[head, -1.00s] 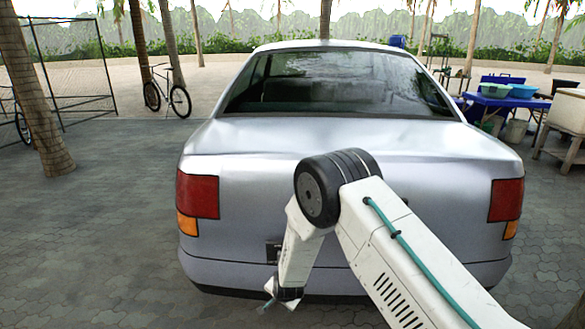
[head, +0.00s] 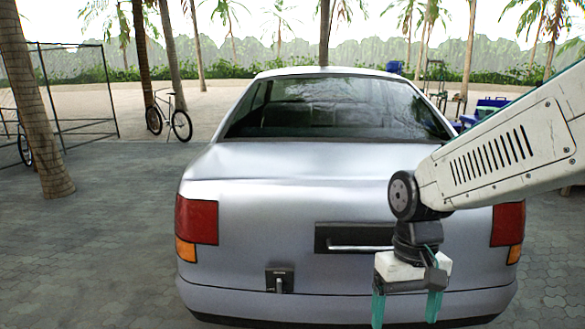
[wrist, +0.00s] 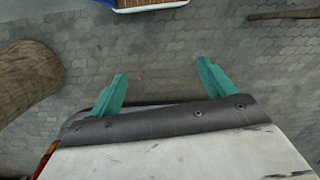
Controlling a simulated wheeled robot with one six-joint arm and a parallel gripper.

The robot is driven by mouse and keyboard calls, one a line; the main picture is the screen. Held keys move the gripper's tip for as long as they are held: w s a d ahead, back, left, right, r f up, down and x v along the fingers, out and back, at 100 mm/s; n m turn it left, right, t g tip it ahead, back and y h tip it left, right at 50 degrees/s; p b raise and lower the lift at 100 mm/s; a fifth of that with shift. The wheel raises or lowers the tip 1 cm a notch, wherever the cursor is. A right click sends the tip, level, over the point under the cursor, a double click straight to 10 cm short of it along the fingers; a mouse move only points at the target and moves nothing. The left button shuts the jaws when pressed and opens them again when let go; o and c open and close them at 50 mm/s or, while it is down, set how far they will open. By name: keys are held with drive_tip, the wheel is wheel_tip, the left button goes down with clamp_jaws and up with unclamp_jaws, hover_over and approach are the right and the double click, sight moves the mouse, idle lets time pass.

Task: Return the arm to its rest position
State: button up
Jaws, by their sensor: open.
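My arm reaches in from the right edge of the head view, its forearm sloping down to the left. My gripper (head: 406,308) hangs below the wrist joint with its two teal fingers pointing down, spread apart. It is open, with nothing between the fingers. In the head view it overlaps the rear of a silver car (head: 250,215), at the right of the bumper. I cannot tell the gap to the car. In the wrist view the open fingers (wrist: 161,72) show grey paving between them.
The car's closed boot has a dark handle recess (head: 355,240) and a small latch plate (head: 280,280) lower left. A palm trunk (head: 30,100) and bicycle (head: 168,116) stand left. Paving (head: 90,250) left of the car is clear. A tree trunk (wrist: 25,80) shows in the wrist view.

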drive_tip(key=s+d+r+t, duration=0.1)
drive_tip(key=s+d+r, duration=0.2)
drive_tip(key=s, duration=0.3)
drive_tip(key=s+d+r+m+t, duration=0.1)
drive_tip(key=s+d+r+t, duration=0.1)
drive_tip(key=s+d+r, duration=0.2)
drive_tip(key=shift+s+d+r+t, duration=0.2)
drive_tip(key=shift+s+r+t, duration=0.1)
drive_tip(key=shift+s+r, duration=0.7)
